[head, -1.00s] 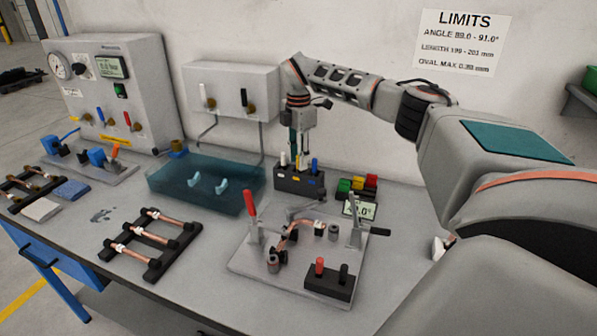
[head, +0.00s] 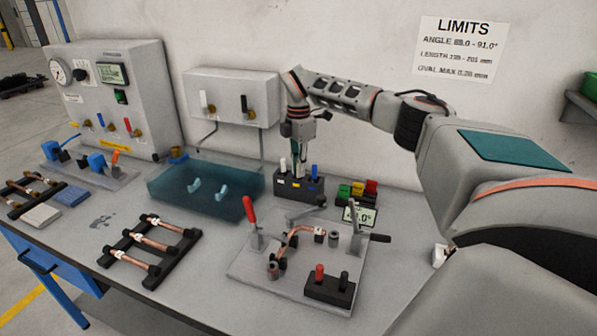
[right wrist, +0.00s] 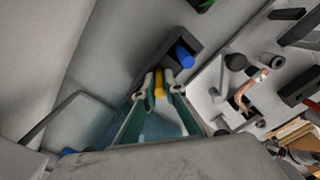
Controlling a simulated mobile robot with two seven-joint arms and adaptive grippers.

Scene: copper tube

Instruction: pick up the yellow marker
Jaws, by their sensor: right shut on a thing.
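A black marker holder (head: 311,193) stands on the bench near the wall. It holds a white marker (head: 283,166) and a blue marker (head: 314,171), which also shows in the right wrist view (right wrist: 185,59). My right gripper (head: 299,172) points down over the holder, between these two. In the right wrist view the yellow marker (right wrist: 159,86) lies between the fingertips of my right gripper (right wrist: 158,92), which is shut on it. The marker's far end is at the holder (right wrist: 181,40); how deep it sits is hidden.
A bending fixture (head: 247,279) with a red-handled lever stands in front of the holder. A blue translucent tray (head: 163,187) is to its left, and coloured blocks (head: 358,189) to its right. A rack of copper tubes (head: 120,255) lies front left.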

